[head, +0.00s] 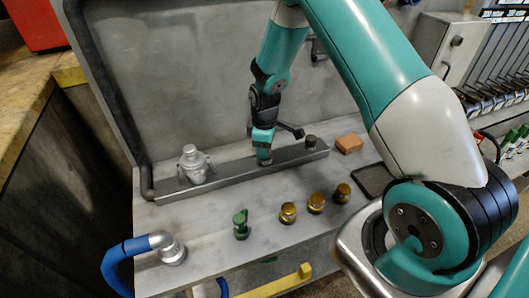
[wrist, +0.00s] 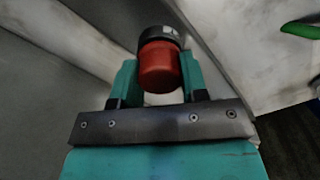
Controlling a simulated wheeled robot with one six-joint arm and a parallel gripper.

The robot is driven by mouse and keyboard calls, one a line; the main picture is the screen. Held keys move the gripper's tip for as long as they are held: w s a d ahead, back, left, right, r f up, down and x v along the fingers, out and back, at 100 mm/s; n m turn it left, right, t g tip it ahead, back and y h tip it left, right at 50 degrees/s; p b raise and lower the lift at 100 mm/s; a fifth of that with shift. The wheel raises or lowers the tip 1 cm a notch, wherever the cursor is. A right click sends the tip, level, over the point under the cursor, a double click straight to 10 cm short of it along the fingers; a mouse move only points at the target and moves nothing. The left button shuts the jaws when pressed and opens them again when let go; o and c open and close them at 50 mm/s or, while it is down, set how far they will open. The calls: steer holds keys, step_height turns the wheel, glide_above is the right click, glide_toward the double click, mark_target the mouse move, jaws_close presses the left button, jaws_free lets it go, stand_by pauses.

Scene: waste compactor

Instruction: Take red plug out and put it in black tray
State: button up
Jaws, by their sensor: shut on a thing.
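The red plug (wrist: 160,68) is a short red cylinder between the two teal fingers of my gripper (wrist: 158,76) in the wrist view. A dark round ring or cap (wrist: 158,34) sits at its far end; I cannot tell whether the plug is still seated in something. In the head view my gripper (head: 264,157) points down at the grey metal ledge (head: 228,176) and hides the plug. The black tray (head: 374,180) lies flat on the bench to the right, partly behind my arm, and its visible part looks empty.
A silver fitting (head: 193,163) stands on the ledge to the left, a dark knob (head: 311,142) to the right. A reddish-brown block (head: 349,143) lies near the tray. A green valve (head: 241,224) and brass fittings (head: 316,203) stand in front. A back wall rises behind.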

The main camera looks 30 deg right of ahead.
steer(key=shift+n, duration=0.9)
steer(key=shift+r, duration=0.1)
steer(key=shift+r+p, duration=0.4)
steer(key=shift+r, duration=0.05)
steer(key=shift+r+p, duration=1.65)
steer(key=shift+r, duration=0.7)
